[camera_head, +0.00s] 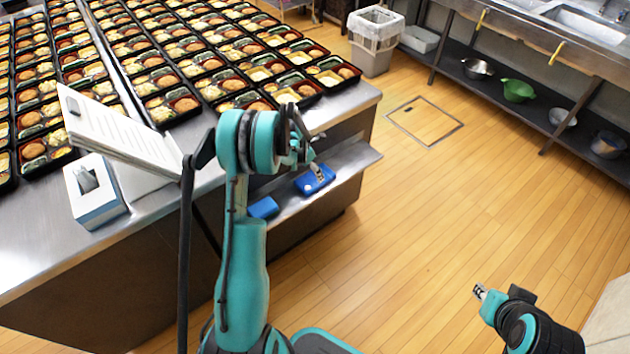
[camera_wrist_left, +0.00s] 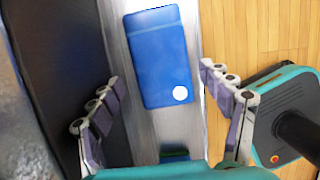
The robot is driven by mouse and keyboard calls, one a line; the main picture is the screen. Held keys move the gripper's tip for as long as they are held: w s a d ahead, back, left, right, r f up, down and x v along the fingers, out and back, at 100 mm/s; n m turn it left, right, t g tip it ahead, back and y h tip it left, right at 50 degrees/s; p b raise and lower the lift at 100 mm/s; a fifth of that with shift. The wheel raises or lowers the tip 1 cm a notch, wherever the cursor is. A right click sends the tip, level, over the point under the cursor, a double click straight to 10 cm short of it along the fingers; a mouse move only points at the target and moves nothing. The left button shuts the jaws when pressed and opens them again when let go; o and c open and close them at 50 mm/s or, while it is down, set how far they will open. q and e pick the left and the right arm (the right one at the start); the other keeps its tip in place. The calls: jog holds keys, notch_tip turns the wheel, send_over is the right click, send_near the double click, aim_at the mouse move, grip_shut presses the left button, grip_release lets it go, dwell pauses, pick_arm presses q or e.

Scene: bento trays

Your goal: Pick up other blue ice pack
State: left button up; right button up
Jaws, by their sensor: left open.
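A blue ice pack (camera_head: 313,185) with a white round spot lies on the metal shelf under the counter. A second blue ice pack (camera_head: 262,208) lies on the same shelf, further left. My left gripper (camera_head: 316,168) is open, over the right-hand pack and partly covering it. In the left wrist view a blue ice pack (camera_wrist_left: 155,50) with a white spot lies flat beyond the spread fingers of the gripper (camera_wrist_left: 158,75), not gripped. My right gripper (camera_head: 480,291) is at the lower right over the floor, too small to tell its opening.
The counter (camera_head: 60,245) above the shelf (camera_head: 345,165) carries many filled bento trays (camera_head: 185,105), a tilted paper stand (camera_head: 120,135) and a tissue box (camera_head: 95,190). A bin (camera_head: 372,60) stands behind. The wooden floor to the right is clear.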

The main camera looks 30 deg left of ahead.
aim_at(314, 178)
pick_arm(q)
jog(key=b+x, duration=0.2)
jog(key=x, duration=0.3)
jog(key=shift+w+f, duration=0.15)
jog(key=c, duration=1)
jog(key=shift+c, duration=0.2)
